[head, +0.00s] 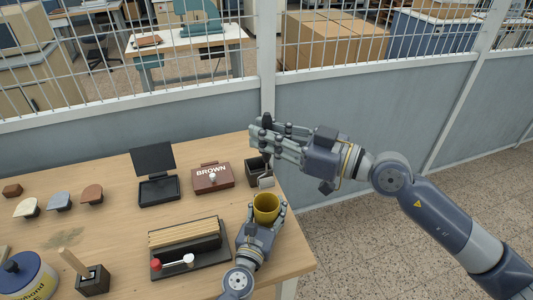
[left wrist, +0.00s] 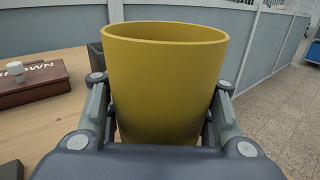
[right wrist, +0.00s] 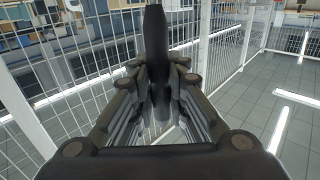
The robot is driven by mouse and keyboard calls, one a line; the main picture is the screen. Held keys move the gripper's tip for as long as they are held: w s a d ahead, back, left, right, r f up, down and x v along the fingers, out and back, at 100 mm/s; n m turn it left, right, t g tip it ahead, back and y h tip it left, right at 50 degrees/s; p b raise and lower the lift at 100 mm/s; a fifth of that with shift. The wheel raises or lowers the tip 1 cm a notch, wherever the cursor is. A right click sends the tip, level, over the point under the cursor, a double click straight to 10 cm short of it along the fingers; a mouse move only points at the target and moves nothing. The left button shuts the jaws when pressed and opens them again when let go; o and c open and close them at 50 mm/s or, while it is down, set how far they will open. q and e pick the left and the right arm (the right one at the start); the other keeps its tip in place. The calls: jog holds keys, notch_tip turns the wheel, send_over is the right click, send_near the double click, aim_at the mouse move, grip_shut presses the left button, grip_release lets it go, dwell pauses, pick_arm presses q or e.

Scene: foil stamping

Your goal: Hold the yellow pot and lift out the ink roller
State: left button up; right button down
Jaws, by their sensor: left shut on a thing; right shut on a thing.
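The yellow pot (head: 266,207) stands near the right edge of the wooden table. My left gripper (head: 260,222) is shut around its sides, and in the left wrist view the pot (left wrist: 165,85) fills the space between the fingers. My right gripper (head: 266,130) is up above the pot and shut on the dark handle of the ink roller. In the right wrist view the handle (right wrist: 157,60) stands upright between the fingers. The roller's pale head (head: 266,181) hangs below the right gripper, above the pot and apart from its rim in the head view.
A dark open box (head: 256,170) stands behind the pot. A brown box marked BROWN (head: 212,178) and a black open ink pad (head: 158,190) lie to the left. A dark tray with wooden strips (head: 186,240) is left of my left gripper. A mesh-topped partition (head: 180,122) runs behind the table.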

jog(key=shift+r, duration=0.7)
pick_arm(q)
jog(key=o, duration=1.3)
jog(key=v, duration=1.2)
